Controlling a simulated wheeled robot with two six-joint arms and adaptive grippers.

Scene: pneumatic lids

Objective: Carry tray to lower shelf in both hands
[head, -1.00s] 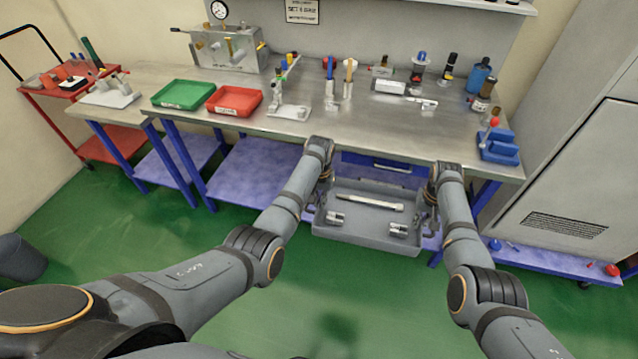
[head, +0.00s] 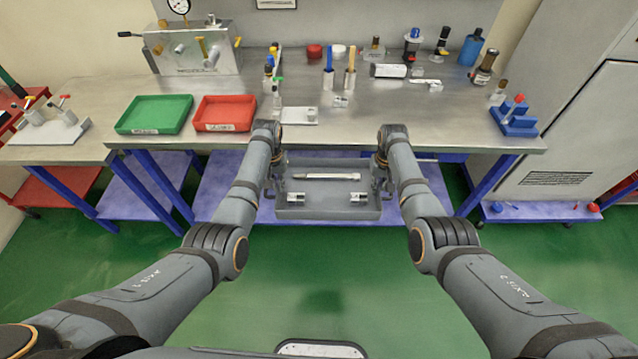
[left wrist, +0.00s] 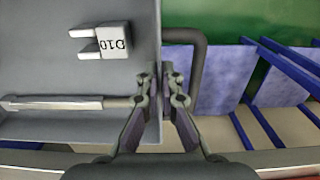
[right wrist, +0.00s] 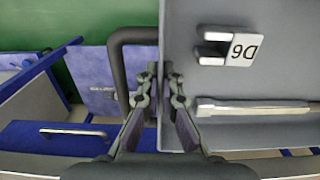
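The grey tray (head: 328,213) is in front of the bench in the head view, below its top, and looks roughly level. It holds a long pale rod (head: 333,176) and two small metal parts, marked D10 (left wrist: 115,42) and D6 (right wrist: 242,48). My left gripper (head: 277,178) is shut on the tray's left side by its dark handle (left wrist: 199,75). My right gripper (head: 381,178) is shut on the right side by the other handle (right wrist: 118,75). The blue-purple lower shelf (head: 222,182) runs under the bench behind the tray, which hides part of it.
The steel bench top (head: 330,125) overhangs the shelf. It carries a green tray (head: 155,115), a red tray (head: 225,113) and a blue holder (head: 513,120). Blue legs (head: 483,185) stand on both sides. A grey cabinet (head: 575,130) is at right. Green floor in front is clear.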

